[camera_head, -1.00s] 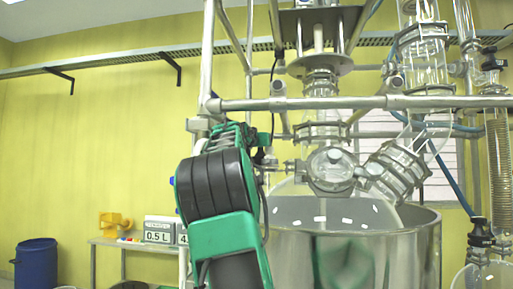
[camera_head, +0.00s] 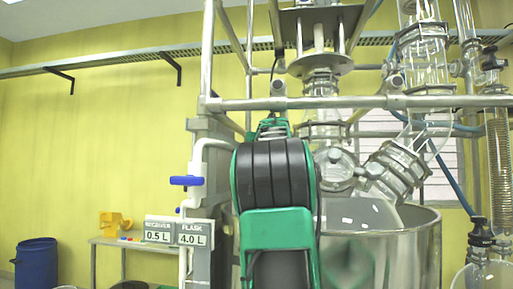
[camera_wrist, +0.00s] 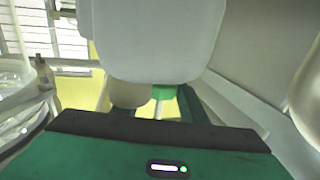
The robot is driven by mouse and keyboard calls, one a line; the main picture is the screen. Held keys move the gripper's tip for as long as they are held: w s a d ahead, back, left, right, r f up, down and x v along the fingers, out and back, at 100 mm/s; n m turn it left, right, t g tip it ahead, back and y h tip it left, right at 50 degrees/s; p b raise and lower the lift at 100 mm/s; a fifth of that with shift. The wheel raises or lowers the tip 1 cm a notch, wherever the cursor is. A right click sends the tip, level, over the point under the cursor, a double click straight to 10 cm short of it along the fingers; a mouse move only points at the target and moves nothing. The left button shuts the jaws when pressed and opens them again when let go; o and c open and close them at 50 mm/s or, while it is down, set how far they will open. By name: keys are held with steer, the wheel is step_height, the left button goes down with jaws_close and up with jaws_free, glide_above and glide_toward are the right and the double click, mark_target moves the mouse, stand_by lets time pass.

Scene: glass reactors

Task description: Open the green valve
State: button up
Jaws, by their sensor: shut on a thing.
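A small bright green piece on a pale stem shows in the wrist view, and I take it for the green valve (camera_wrist: 164,92). It sits just below a large pale rounded block that covers the upper middle of that view. My gripper (camera_wrist: 155,104) is around this spot, with dark green finger parts at its sides, and it is shut on the valve's handle. The exact contact is partly hidden. In the head view my green and black arm stands in front of the reactor frame and hides the valve.
A blue valve handle (camera_head: 186,181) sits on a white pipe left of my arm. Signs (camera_head: 178,233) read receiver 0.5 L and flask 4.0 L. Glass reactor parts (camera_head: 398,168) and a steel vessel (camera_head: 420,245) stand close on the right. A metal rail (camera_head: 350,103) crosses above.

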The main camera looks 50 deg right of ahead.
steer(key=shift+n+t+y, duration=1.3)
steer(key=shift+t+y, duration=0.1)
steer(key=shift+y, duration=0.1)
steer(key=shift+w+a+r+n+t+y, duration=0.1)
steer(key=shift+w+a+n+t+y, duration=0.05)
steer(key=shift+n+t+y, duration=0.55)
steer(key=o, duration=1.1)
steer(key=shift+g, duration=0.3)
steer(key=shift+c, duration=0.2)
steer(key=shift+m+g+h, duration=0.3)
steer(key=shift+m+h, duration=0.1)
steer(key=shift+m, duration=0.1)
steer(key=shift+m+g+h, duration=2.1)
steer(key=shift+g+h, duration=0.1)
steer(key=shift+h, duration=0.2)
